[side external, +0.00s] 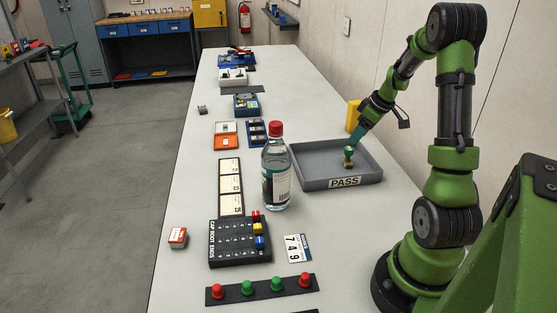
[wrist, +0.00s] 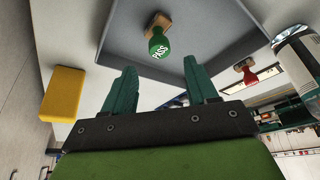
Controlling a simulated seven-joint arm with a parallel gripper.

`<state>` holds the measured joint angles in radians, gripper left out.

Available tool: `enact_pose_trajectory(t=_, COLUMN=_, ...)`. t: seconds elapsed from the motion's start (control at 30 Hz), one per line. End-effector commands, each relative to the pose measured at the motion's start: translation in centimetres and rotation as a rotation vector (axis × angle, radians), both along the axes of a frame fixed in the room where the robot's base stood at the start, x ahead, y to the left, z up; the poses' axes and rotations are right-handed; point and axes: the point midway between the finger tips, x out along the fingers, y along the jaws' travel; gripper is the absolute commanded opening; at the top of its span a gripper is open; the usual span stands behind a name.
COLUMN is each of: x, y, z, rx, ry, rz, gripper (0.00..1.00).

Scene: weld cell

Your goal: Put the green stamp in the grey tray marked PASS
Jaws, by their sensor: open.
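The green stamp (side external: 348,154), with a green knob marked PASS and a wooden base, stands inside the grey tray (side external: 310,168) on its floor. The tray's front wall carries the PASS label. In the wrist view the stamp (wrist: 159,45) shows beyond the fingertips, with the grey tray (wrist: 110,38) around it. My gripper (side external: 358,138) is over the back part of the tray, close to the stamp. In the wrist view my gripper (wrist: 160,80) has its two fingers spread, with nothing between them and the stamp apart from them.
A clear bottle with a red cap (side external: 275,165) stands left of the tray. A yellow block (side external: 353,115) is behind the tray. A red stamp (wrist: 245,71) shows outside the tray in the wrist view. A black key panel (side external: 238,243) and a button strip (side external: 262,289) lie nearer.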

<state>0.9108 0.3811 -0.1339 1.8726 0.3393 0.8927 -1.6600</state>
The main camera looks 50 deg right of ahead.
Motion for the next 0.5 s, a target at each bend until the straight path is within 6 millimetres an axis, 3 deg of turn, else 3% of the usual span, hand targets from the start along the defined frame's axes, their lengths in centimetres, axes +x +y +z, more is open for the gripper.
enact_pose_trajectory(t=0.13, x=-1.1, y=-0.1, z=2.7, rx=-0.004, ry=-0.002, rz=-0.002, gripper=0.58)
enact_pose_trajectory(t=0.37, x=-1.4, y=0.6, z=4.8, rx=0.0, ry=-0.004, rz=-0.001, gripper=0.58)
enact_pose_trajectory(t=0.47, x=0.1, y=3.6, z=6.5, rx=0.011, ry=-0.017, rz=-0.013, gripper=0.58)
enact_pose_trajectory(t=0.5, x=1.0, y=5.6, z=7.4, rx=0.019, ry=-0.026, rz=-0.022, gripper=0.58)
